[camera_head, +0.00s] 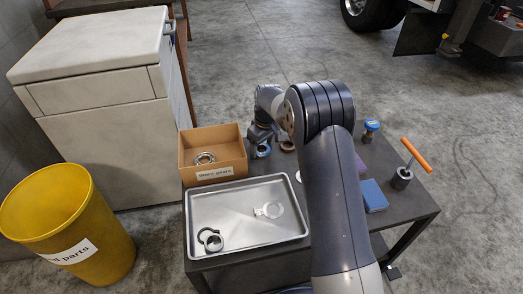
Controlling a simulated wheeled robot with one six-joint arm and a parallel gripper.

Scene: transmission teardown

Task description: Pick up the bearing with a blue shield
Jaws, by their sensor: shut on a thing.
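My gripper (261,142) is at the far side of the dark table, just right of the cardboard box. It points down and is shut on the bearing with a blue shield (263,151), a small ring with a blue face. The fingers hide part of the bearing. I cannot tell whether the bearing touches the table or is lifted slightly.
The cardboard box (213,175) holds a metal bearing (204,158). A brownish ring (288,146) lies right of my gripper. The metal tray (245,231) holds several ring parts. A blue block (374,196) and an orange-handled tool (414,154) are at right. A yellow bin (115,240) stands left.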

